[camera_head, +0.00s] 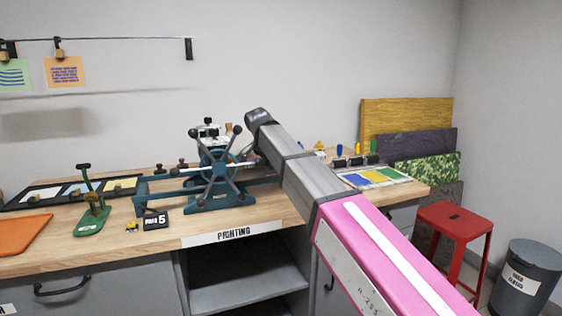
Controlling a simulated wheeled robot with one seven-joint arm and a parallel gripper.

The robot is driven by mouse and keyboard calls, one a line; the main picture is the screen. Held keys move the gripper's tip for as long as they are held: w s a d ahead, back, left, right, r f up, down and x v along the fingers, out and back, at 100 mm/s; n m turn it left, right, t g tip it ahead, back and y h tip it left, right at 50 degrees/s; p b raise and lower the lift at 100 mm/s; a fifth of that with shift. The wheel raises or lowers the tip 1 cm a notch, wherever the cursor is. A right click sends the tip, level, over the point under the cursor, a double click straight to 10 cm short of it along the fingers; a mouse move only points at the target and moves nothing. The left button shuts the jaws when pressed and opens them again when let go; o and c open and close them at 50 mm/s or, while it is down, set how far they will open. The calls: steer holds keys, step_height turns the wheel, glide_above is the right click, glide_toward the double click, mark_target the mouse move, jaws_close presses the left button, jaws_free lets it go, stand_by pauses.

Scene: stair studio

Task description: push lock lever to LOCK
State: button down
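A teal etching press (222,178) with a dark spoked wheel stands at the middle of the wooden bench. A small white-topped part (208,131) sits on top of it. I cannot pick out a lever marked LOCK or read such a label; the parts on the press are too small. My arm reaches in from the lower right and its dark joint is above and to the right of the press wheel.
An orange sheet (22,234) lies far left. A red stool (452,230) and grey bin (526,274) stand at right.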

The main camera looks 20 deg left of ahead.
steer(key=shift+s+a+m, duration=0.35)
steer(key=shift+m, duration=0.35)
steer(key=c, duration=1)
jaws_free()
steer(key=shift+c, duration=0.2)
